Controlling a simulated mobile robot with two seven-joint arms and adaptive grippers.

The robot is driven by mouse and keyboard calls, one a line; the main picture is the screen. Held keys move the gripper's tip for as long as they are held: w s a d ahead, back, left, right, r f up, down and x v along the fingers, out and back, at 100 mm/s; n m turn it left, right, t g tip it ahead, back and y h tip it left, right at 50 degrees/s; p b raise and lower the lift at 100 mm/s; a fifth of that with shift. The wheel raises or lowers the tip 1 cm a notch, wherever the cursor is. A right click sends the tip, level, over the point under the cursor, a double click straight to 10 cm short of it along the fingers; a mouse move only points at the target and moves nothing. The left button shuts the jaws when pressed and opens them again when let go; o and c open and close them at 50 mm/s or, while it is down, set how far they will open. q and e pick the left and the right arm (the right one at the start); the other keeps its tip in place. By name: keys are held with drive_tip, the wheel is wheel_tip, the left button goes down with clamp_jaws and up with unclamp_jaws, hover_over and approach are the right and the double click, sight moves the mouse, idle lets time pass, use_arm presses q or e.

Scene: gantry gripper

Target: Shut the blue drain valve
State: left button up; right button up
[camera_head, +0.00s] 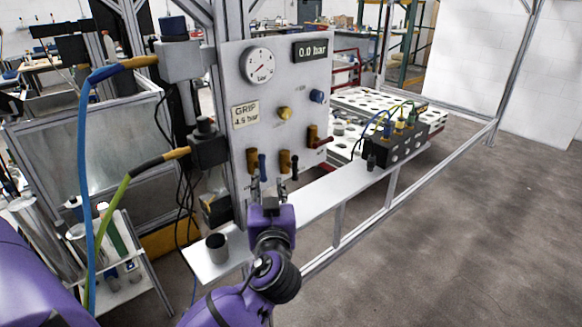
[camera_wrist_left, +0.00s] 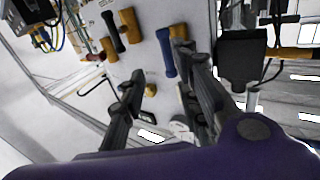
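The blue drain valve handle (camera_head: 262,167) hangs roughly upright beside a brass valve body (camera_head: 252,160), low on the left of the grey panel (camera_head: 240,75). In the left wrist view the blue handle (camera_wrist_left: 165,53) shows next to its brass body (camera_wrist_left: 178,32). My left gripper (camera_head: 268,185) is just below the handle, in front of the panel's lower edge. In the wrist view its two dark fingers (camera_wrist_left: 157,70) are spread with nothing between their tips. The handle's end appears close to the right finger; contact cannot be told. My right gripper is out of view.
A black-handled valve (camera_head: 295,166) sits just right of the blue one, and a red-handled valve (camera_head: 320,142) farther right. A pressure gauge (camera_head: 260,65) and a 0.0 bar display (camera_head: 311,51) are above.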

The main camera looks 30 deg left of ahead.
sight(263, 170)
use_arm(q)
drive_tip(key=x, duration=0.4)
drive_tip(key=a+p+x, duration=0.1)
drive_tip(key=x, duration=0.1)
drive_tip(key=shift+s+a+r, duration=0.1)
drive_tip(key=shift+s+r, duration=0.05)
drive_tip(key=shift+s, duration=0.05)
drive_tip(key=shift+w+a, duration=0.3)
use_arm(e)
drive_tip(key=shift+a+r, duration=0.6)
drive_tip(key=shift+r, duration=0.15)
use_arm(q)
drive_tip(key=shift+w, duration=0.1)
clamp_jaws()
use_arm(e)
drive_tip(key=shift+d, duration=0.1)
